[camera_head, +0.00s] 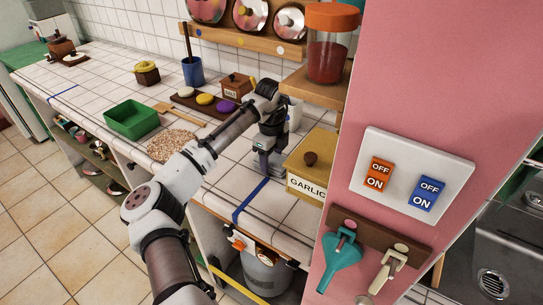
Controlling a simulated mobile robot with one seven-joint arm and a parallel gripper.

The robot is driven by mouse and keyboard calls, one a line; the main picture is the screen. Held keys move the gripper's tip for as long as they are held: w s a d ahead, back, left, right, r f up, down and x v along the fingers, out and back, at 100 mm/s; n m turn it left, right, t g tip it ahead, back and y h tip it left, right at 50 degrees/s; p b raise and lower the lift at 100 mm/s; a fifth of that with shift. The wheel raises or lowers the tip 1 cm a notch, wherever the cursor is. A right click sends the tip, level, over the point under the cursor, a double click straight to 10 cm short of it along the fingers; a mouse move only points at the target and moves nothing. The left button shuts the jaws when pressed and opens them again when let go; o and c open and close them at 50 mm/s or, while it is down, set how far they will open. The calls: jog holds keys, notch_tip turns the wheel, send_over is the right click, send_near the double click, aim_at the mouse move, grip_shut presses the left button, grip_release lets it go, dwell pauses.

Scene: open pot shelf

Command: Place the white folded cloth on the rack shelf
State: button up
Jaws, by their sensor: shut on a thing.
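My gripper (267,166) points down just above the white tiled counter, left of the yellow garlic box. It is shut on a thin, pale thing at its fingertips. This fits the white folded cloth, but the fingers cover most of it and its outline blends into the white tiles. I cannot tell whether it touches the counter. Which shelf is the rack shelf is not clear: a wooden wall rack (226,30) holds several pot lids, and a low shelf with a yellow edge (240,285) lies under the counter.
The garlic box (313,165) stands close right of my gripper. A wooden ledge (308,88) with a red jar (329,45) is above it. A pink wall (440,70) bounds the right. A grey pot (268,272) sits under the counter. A green tray (131,119) is left.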

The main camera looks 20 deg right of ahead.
aim_at(272, 157)
jog(key=shift+f, duration=0.15)
jog(key=o, duration=1)
jog(key=shift+c, duration=0.2)
notch_tip(272, 157, up, 12)
jog(key=b, duration=0.2)
jog(key=shift+b, duration=0.35)
